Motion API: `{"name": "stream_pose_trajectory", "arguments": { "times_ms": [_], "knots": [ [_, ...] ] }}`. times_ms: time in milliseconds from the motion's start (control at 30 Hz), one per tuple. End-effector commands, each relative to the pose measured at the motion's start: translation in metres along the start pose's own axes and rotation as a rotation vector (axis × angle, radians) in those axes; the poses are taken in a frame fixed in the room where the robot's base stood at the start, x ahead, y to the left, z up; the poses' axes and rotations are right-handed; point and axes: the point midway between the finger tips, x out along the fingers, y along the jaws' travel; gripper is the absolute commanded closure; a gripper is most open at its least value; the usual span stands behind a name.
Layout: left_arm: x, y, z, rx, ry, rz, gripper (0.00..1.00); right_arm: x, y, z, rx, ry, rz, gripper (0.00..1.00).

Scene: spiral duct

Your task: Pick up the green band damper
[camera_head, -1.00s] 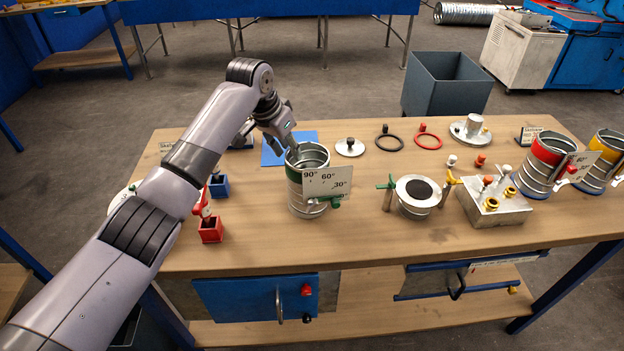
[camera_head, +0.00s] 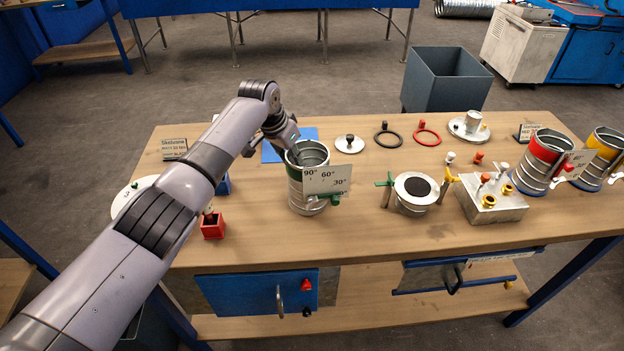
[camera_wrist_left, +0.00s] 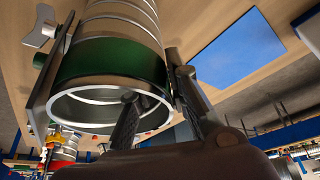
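The green band damper (camera_head: 296,196) is a ribbed metal cylinder with a green band near its open top. It stands upright on the table with a white angle plate on its front. My left gripper (camera_head: 295,156) is at its top left rim. In the left wrist view the damper (camera_wrist_left: 110,60) fills the upper left. The left gripper (camera_wrist_left: 157,86) is open there, with one finger inside the damper's mouth and one outside, beside the wall. A gap shows between the inner finger and the wall. My right gripper is not in view.
A blue mat (camera_head: 290,146) lies behind the damper. A small flanged damper (camera_head: 415,190) and a metal block (camera_head: 497,208) stand to its right, with red (camera_head: 540,160) and yellow (camera_head: 603,158) band dampers beyond.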

Motion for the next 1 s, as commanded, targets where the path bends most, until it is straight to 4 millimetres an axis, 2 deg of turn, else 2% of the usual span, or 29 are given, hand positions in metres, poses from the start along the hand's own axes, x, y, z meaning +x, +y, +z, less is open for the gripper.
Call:
{"name": "stream_pose_trajectory", "arguments": {
  "times_ms": [200,1000],
  "knots": [
    [-0.0002,0.0000,0.0000,0.000,0.000,0.000,1.00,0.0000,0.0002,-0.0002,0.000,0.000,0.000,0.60],
    [-0.0044,0.0005,-0.0031,0.000,0.004,0.001,1.00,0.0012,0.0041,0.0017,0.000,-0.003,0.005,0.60]
  ]
}}
